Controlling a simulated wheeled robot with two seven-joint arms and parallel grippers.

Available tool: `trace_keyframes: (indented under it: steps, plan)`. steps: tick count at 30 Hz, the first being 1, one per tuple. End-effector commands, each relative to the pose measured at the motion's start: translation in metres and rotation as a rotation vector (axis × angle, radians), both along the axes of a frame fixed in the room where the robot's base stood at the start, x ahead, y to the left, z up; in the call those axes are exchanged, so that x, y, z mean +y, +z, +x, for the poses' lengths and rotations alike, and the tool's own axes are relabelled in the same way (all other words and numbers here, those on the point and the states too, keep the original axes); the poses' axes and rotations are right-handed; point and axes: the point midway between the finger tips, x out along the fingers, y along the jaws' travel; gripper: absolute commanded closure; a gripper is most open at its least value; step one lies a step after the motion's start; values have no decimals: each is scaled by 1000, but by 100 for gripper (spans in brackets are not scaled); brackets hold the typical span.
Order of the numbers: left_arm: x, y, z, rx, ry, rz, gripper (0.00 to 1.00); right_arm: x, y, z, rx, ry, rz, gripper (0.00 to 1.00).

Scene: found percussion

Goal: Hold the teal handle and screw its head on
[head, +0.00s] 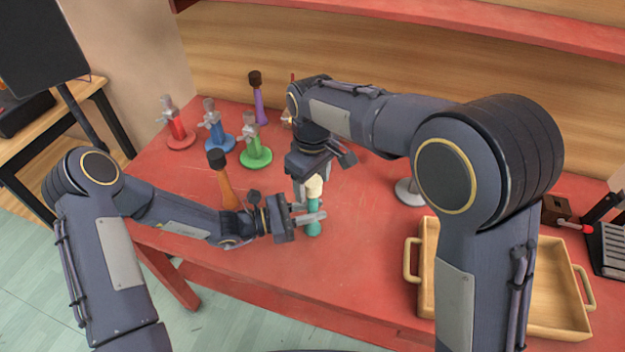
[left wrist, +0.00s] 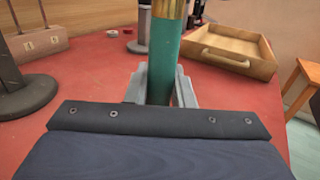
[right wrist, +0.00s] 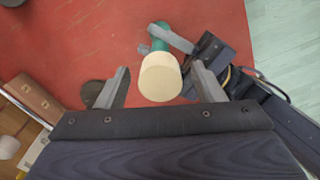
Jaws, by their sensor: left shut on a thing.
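The teal handle (head: 314,227) stands upright near the front middle of the red table. My left gripper (head: 309,213) is shut around it from the side; the left wrist view shows the teal handle (left wrist: 164,62) between both fingers, with a brass collar (left wrist: 168,9) at its top. The cream head (head: 315,184) sits at the top of the handle; whether it is screwed tight I cannot tell. My right gripper (right wrist: 160,84) is above, pointing down. Its fingers stand open on either side of the cream head (right wrist: 160,77), with gaps on both sides.
Red (head: 178,127), blue (head: 214,133) and green (head: 253,149) clamp stands are at the back left. An orange handle (head: 227,188) with a dark head stands close to my left forearm. A purple one (head: 260,107) stands behind. A wooden tray (head: 412,262) is at the right.

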Motion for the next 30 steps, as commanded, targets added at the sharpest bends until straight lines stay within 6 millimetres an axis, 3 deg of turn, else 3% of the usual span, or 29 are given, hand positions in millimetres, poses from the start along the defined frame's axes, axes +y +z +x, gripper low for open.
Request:
trace_keyframes:
  steps: [6,10,21,30]
  plan:
    - [0,0,0,0,0,0,100,0,1,0,-1,0,1,38]
    - [0,0,0,0,0,0,100,1,12,0,-1,1,2,38]
    - [0,0,0,0,0,0,100,0,87,1,-3,0,2,38]
    - [0,0,0,0,0,0,100,0,119,0,-1,0,1,38]
